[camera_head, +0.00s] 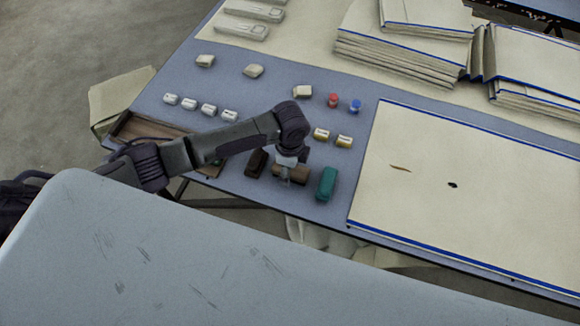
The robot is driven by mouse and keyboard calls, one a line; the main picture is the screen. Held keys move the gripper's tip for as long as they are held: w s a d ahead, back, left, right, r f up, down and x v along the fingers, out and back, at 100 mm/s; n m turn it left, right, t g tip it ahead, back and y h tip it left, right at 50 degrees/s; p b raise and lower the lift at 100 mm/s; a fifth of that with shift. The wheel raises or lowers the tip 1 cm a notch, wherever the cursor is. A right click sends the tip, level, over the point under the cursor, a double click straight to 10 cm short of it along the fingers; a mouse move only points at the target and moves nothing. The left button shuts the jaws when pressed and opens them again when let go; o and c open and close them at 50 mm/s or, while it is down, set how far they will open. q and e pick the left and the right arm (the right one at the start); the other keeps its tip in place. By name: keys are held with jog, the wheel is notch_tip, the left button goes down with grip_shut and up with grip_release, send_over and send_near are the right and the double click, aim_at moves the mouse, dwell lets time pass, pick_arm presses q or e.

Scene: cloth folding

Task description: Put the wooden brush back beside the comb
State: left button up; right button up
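My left gripper (285,173) points down at the table's near edge, right at a brown wooden block (300,175) that looks like the wooden brush. The gripper covers part of the block, and I cannot tell whether its fingers are open or closed on it. A dark brown block (257,162) lies just left of it and a teal block (327,184) just right. I cannot make out a comb for certain. My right gripper is not in view.
The blue-grey table (290,218) holds several small white blocks, two yellowish blocks, a red piece (333,100) and a blue piece (355,106). A large cream panel (470,215) lies to the right. Stacked cream sheets (395,60) stand behind. A brown tray (130,124) is at the left edge.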

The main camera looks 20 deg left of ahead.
pick_arm(q)
notch_tip(320, 180, up, 12)
jog(key=shift+r, duration=0.2)
dwell(0.4)
